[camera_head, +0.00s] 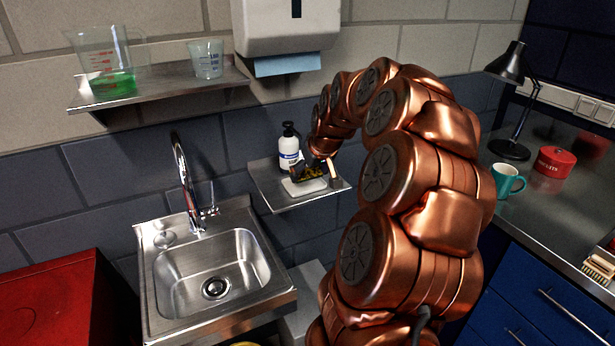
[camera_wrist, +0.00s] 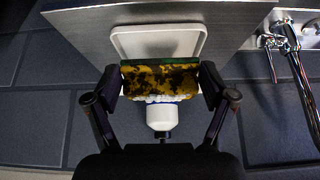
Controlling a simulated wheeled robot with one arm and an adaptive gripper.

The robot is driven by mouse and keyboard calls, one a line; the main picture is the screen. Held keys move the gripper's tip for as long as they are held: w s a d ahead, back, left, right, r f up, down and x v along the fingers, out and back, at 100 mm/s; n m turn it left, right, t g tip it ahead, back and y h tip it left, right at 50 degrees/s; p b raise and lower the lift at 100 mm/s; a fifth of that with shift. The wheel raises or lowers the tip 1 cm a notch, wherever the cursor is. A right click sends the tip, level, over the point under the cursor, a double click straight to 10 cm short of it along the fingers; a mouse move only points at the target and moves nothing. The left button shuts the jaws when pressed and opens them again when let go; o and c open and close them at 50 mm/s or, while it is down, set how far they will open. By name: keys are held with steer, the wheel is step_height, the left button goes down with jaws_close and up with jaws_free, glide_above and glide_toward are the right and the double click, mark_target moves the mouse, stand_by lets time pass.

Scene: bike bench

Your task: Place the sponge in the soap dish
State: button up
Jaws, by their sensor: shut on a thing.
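The sponge (camera_wrist: 158,80) is yellow with dark stains and a green edge. My gripper (camera_wrist: 160,86) is shut on it, with one finger at each end of the sponge. In the head view the sponge (camera_head: 313,172) shows small and dark yellow, partly hidden by my gripper (camera_head: 318,168). The soap dish (camera_head: 304,188) is a white shallow tray on the small metal shelf. In the wrist view the dish (camera_wrist: 158,42) lies beyond the sponge, its near part hidden. The sponge is over or at the dish; I cannot tell whether they touch.
A white pump bottle (camera_head: 289,148) with a black top stands on the shelf (camera_head: 272,190) close behind the dish. The steel sink (camera_head: 212,270) and its tap (camera_head: 186,180) are to the left. A towel dispenser (camera_head: 287,28) hangs above.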

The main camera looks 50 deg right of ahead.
mark_target(310, 175)
steer(key=shift+w+d+f, duration=0.1)
steer(key=shift+w+d, duration=0.25)
steer(key=shift+w, duration=0.4)
steer(key=shift+f+p, duration=1)
steer(key=shift+f, duration=0.75)
steer(key=shift+f, duration=0.2)
steer(key=o, duration=1)
steer(key=shift+c, duration=0.2)
steer(key=shift+r, duration=0.2)
